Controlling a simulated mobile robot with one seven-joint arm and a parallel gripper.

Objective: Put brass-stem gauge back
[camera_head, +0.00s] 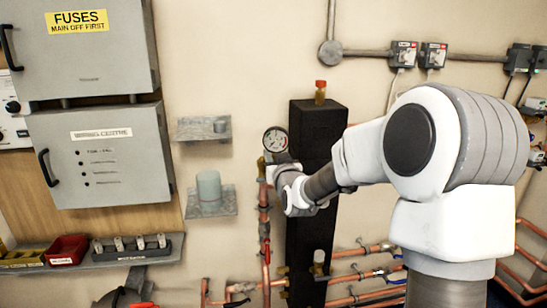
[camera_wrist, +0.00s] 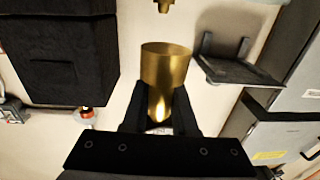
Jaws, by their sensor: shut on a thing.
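The gauge (camera_head: 275,139), with a round white dial and dark rim, is upright at the copper pipe's top end in the head view. My gripper (camera_head: 273,166) is at its stem, just below the dial. In the wrist view, which appears upside down, the wide brass stem (camera_wrist: 166,65) is between the two black fingers of my gripper (camera_wrist: 160,105). The dial is mostly hidden there behind the gripper. A small brass fitting (camera_wrist: 163,5) shows at the top edge, with a visible gap between it and the stem. The copper pipe (camera_head: 264,225) runs down the wall.
Two small shelves (camera_head: 190,133) (camera_head: 222,207) are at left, the lower one bearing a pale cylinder (camera_head: 208,188). Grey cabinets (camera_head: 103,155) are further left.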

